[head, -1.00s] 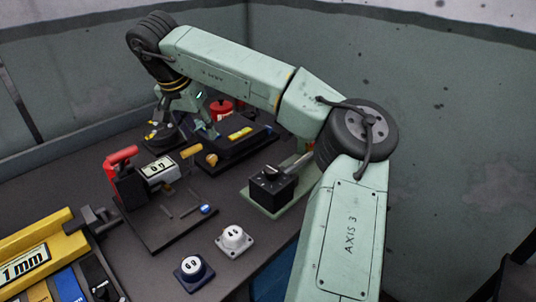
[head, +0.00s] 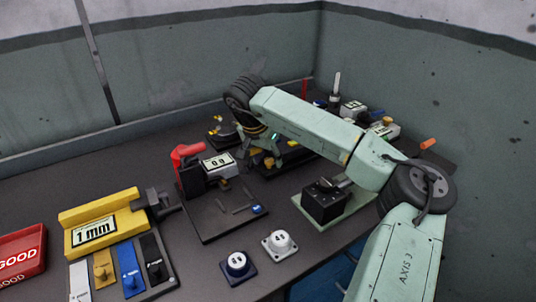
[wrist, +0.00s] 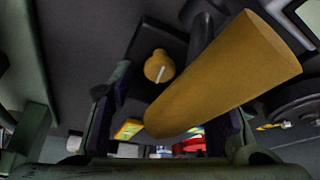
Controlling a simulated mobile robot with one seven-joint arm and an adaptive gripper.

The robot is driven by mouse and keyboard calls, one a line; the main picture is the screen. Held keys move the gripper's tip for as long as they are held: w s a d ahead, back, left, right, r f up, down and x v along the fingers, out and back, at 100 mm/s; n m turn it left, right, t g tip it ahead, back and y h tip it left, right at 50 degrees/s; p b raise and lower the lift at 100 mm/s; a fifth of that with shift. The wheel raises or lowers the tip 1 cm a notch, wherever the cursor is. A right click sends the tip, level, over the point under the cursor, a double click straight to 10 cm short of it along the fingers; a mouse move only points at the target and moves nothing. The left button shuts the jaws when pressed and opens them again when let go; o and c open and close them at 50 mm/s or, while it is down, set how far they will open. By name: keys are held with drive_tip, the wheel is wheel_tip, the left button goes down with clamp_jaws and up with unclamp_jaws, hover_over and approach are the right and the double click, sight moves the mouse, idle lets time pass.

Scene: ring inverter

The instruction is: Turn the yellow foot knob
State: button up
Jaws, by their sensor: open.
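The small round yellow knob (wrist: 157,66) with a white pointer line sits on a dark base in the wrist view. In the head view the knob (head: 269,162) shows only as a small yellow patch below my gripper. A thick yellow cylindrical handle (wrist: 225,75) lies much closer to the wrist camera. It runs diagonally, its lower end appearing between my fingers. My gripper (wrist: 172,120) is open, its dark finger pads to either side of the view. In the head view my gripper (head: 270,147) is over the dark fixture, partly hidden by my arm. I cannot tell whether it touches the handle.
A red-handled clamp with a display (head: 217,163) stands left of my gripper. A black box with a switch (head: 325,200) on a green plate is at right. Two dial blocks (head: 280,244) are in front. A yellow 1 mm gauge (head: 95,232) and red tray (head: 22,250) are at left.

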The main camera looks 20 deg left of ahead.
drive_tip(key=shift+f, duration=0.15)
drive_tip(key=shift+c, duration=0.3)
clamp_jaws()
